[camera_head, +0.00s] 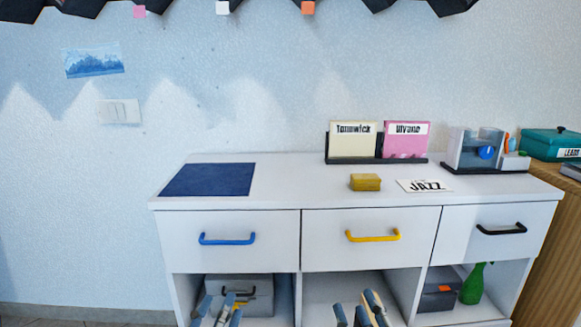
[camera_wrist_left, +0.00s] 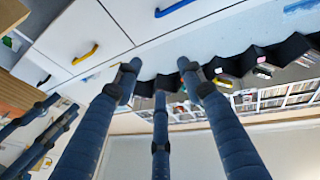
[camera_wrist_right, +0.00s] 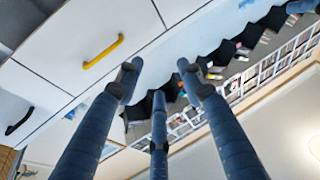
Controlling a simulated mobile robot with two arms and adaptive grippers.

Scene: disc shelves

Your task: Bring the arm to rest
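My left gripper (camera_head: 218,309) shows at the bottom of the head view, in front of the lower left shelf opening. Its fingers (camera_wrist_left: 160,85) are spread apart with nothing between them in the left wrist view. My right gripper (camera_head: 361,308) is at the bottom of the head view, in front of the middle opening. Its fingers (camera_wrist_right: 160,85) are also spread and empty in the right wrist view. Both grippers point upward, apart from the white cabinet (camera_head: 290,209). The arms themselves are mostly below the head view.
The cabinet has drawers with a blue handle (camera_head: 227,239), a yellow handle (camera_head: 373,236) and a black handle (camera_head: 502,229). On top are a dark blue mat (camera_head: 209,180), a yellow box (camera_head: 365,182), a JAZZ card (camera_head: 424,186) and two record sleeves (camera_head: 353,141). A green bottle (camera_head: 473,285) stands in the right opening.

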